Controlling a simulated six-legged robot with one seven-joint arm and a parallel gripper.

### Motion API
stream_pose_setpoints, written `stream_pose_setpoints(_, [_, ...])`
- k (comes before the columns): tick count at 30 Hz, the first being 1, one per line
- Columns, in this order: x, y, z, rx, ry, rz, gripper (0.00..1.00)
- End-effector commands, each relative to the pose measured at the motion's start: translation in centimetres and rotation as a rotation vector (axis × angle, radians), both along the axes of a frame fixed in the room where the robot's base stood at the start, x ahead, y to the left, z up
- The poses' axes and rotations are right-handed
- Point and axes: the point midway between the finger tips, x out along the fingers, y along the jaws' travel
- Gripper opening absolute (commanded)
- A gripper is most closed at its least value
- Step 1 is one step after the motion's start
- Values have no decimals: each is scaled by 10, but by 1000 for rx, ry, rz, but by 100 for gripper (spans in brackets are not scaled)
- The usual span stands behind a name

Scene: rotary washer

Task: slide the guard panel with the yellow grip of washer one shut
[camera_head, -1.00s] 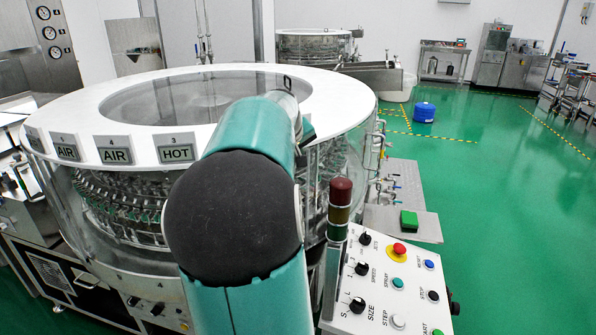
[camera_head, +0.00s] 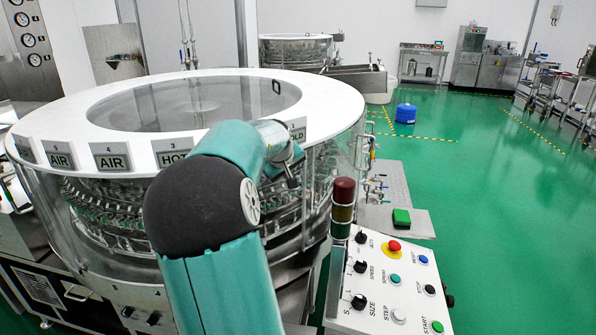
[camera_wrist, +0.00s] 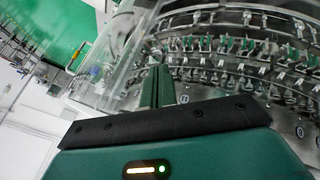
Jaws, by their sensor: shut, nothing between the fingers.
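The round washer (camera_head: 75,100) with a white top ring and clear side walls fills the left of the head view. In the wrist view its racks of metal clips (camera_wrist: 235,45) show at upper right. A clear panel (camera_wrist: 132,50) stands upright left of my fingers. A small yellow bar (camera_wrist: 76,55) lies beyond it to the left; it may be the grip, but I cannot tell for sure. My gripper (camera_wrist: 157,85) is shut and empty, its fingers pointing towards the washer's side. I cannot tell whether it touches the panel. In the head view my arm hides the fingers.
A control box (camera_head: 390,285) with knobs and buttons and a signal lamp post (camera_head: 342,210) stand close right of my arm.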

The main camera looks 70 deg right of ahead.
Motion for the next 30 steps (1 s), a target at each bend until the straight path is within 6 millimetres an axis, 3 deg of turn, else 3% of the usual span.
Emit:
stream_pose_setpoints(7, [-15, -29, -2, 0, 1, -3, 0])
stream_pose_setpoints(23, [-18, -37, -2, 0, 1, -2, 0])
stream_pose_setpoints(30, [-32, -65, -1, -2, 2, -7, 0])
